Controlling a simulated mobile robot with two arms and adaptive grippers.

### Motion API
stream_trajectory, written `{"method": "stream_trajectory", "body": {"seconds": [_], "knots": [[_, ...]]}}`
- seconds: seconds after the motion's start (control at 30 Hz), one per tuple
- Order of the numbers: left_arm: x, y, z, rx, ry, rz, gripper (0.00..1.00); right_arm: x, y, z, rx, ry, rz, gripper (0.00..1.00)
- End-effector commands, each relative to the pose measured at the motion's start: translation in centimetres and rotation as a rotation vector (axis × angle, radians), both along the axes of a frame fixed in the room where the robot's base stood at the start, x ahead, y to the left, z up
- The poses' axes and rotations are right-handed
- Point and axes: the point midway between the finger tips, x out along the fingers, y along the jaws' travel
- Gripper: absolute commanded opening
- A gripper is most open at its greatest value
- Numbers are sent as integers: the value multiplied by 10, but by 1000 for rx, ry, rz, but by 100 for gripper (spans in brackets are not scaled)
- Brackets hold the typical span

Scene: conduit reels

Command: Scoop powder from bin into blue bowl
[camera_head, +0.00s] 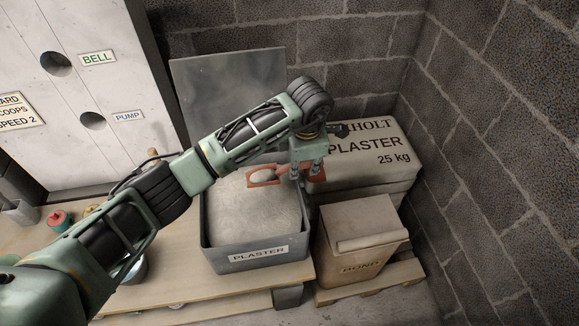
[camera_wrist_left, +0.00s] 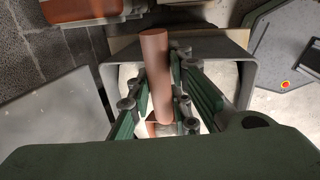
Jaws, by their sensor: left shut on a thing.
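My left gripper (camera_head: 307,170) is shut on the handle of a reddish-orange scoop (camera_head: 252,183), above the right rear part of the bin. The scoop holds a pale heap of powder. In the left wrist view the fingers (camera_wrist_left: 160,112) close around the scoop's round handle (camera_wrist_left: 154,62). The grey bin (camera_head: 225,257), labelled PLASTER, is filled with pale powder (camera_head: 250,215). A rounded bowl-like rim (camera_head: 138,272) shows beside the bin, mostly hidden behind my left arm; I cannot tell whether it is the blue bowl. My right gripper is not in view.
Plaster sacks (camera_head: 375,155) stand behind and right of the bin. A tan sack (camera_head: 362,240) sits on a pallet at right. A grey panel (camera_head: 235,85) rises behind the bin. A red container (camera_head: 60,219) stands at the bench's left. Block walls close the back and right.

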Motion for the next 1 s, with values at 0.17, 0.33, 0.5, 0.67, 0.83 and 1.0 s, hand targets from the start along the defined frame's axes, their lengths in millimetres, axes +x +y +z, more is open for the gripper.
{"method": "stream_trajectory", "body": {"seconds": [0.17,0.33,0.5,0.67,0.83,1.0], "knots": [[5,-14,15,41,8,1,0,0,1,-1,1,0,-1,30],[7,-23,28,50,12,1,0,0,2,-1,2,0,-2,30],[8,-29,34,55,15,0,0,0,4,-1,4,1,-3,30],[9,-30,36,56,16,1,0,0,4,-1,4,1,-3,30],[9,-30,36,55,16,1,0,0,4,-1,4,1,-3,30],[9,-28,36,56,15,-10,0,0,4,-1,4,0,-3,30]]}}
